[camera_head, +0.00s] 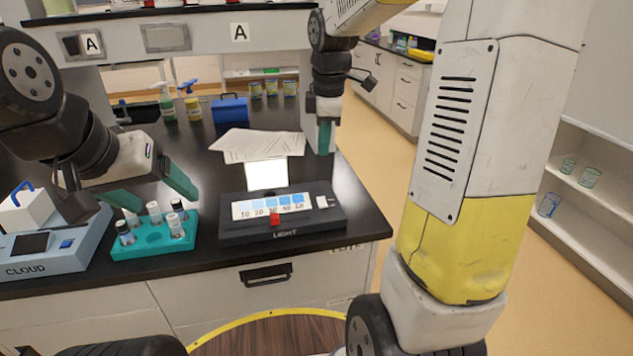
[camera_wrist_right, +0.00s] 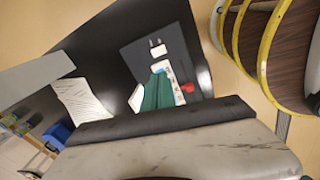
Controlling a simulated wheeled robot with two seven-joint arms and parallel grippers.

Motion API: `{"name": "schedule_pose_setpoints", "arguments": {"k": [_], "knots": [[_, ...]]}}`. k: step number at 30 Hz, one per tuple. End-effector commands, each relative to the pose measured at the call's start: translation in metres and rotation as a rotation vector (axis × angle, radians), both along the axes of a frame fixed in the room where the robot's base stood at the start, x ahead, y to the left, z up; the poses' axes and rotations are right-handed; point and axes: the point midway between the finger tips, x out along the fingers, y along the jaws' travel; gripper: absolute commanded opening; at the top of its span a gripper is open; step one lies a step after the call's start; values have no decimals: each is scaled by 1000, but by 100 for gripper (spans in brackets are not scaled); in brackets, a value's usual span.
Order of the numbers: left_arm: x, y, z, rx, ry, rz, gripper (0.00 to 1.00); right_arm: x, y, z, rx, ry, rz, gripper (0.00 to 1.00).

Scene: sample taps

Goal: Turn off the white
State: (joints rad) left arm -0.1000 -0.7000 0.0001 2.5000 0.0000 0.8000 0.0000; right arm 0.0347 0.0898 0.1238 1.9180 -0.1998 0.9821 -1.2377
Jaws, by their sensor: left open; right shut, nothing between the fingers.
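A black box marked LIGHT (camera_head: 240,235) lies near the counter's front edge. It carries a strip of blue shades with numbers (camera_head: 270,206), a red knob (camera_head: 275,219) and a small white switch (camera_head: 322,202) at its right end. A bright white panel (camera_head: 267,174) stands behind it. The white switch (camera_wrist_right: 157,48) and red knob (camera_wrist_right: 187,87) also show in the right wrist view. My right gripper (camera_head: 325,138) is shut and empty, behind and above the box's right end. My left gripper (camera_head: 157,192) is open and empty above the teal vial rack.
The teal rack (camera_head: 150,249) with several vials stands left of the box. A CLOUD meter (camera_head: 50,257) is at far left. Papers (camera_head: 256,146), a blue case (camera_head: 230,110) and bottles (camera_head: 167,104) lie farther back. The counter's right edge is close to the box.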

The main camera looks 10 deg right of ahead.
Motion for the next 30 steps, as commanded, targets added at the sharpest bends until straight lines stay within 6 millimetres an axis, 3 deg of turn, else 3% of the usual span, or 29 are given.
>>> {"name": "schedule_pose_setpoints", "arguments": {"k": [6,22,30], "knots": [[0,0,0,0,0,0,77,25,-2,-20,-37,44,168,0],[0,0,0,0,0,0,77,28,-2,-29,-42,51,194,0],[0,0,0,0,0,0,77,32,-2,-76,-42,55,194,0]]}}
